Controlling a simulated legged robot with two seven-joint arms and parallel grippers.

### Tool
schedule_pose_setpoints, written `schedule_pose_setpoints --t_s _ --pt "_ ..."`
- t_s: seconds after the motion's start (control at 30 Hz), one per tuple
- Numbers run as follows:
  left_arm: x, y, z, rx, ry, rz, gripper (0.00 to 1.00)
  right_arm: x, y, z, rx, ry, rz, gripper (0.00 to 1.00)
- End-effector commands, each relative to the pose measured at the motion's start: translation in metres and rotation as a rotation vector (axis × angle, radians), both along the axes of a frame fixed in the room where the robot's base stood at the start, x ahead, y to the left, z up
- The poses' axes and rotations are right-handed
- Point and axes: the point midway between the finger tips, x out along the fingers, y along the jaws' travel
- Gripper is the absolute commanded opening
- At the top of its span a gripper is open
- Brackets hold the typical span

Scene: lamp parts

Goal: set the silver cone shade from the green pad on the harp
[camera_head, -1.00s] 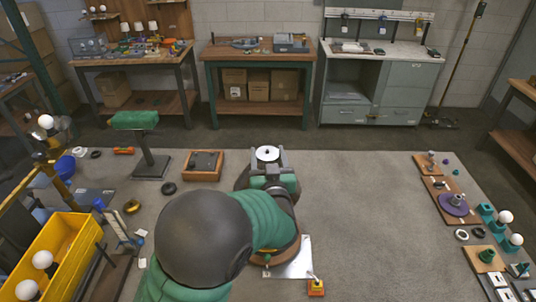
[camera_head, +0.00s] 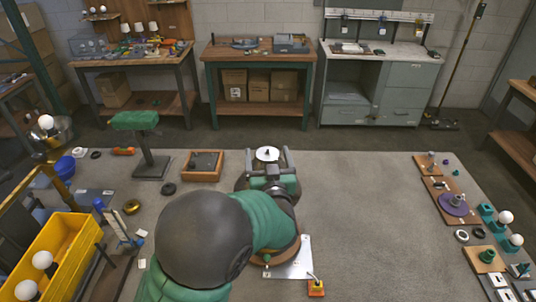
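My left gripper (camera_head: 267,160) is near the middle of the view, at the end of my green and dark arm. Its two fingers stand apart, one on each side of a pale round top (camera_head: 267,153) with a small dark centre. This may be the silver shade seen from above; its cone sides and any harp under it are hidden by my gripper. A dark round shape shows below and left of the gripper. A green pad (camera_head: 134,119) on a dark post stands at the left, with nothing on it. My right gripper is out of view.
A wooden tray (camera_head: 203,167) with a dark inset lies left of the gripper. A yellow bin (camera_head: 62,255) with bulbs is at the lower left. A purple disc (camera_head: 454,204) and several small parts line the right edge.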

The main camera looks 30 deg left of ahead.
Motion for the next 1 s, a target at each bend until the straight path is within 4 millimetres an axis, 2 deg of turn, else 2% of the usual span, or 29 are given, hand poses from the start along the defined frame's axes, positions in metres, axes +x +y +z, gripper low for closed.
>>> schedule_pose_setpoints --t_s 0.2,0.33,0.8,0.87,1.0 --pt "-0.001 -0.001 -0.001 -0.002 0.001 -0.001 0.84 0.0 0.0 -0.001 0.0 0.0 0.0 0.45" --pt "-0.013 -0.01 -0.002 -0.004 0.0 -0.003 0.84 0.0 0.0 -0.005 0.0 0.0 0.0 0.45" --pt "-0.12 -0.081 -0.004 -0.001 0.001 -0.005 0.84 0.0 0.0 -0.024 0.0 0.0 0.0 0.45" --pt "-0.127 -0.087 -0.009 -0.003 -0.004 -0.004 0.84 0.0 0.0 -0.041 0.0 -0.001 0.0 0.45" --pt "-0.137 -0.093 -0.006 -0.001 -0.001 -0.001 0.84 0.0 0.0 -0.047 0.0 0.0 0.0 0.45"
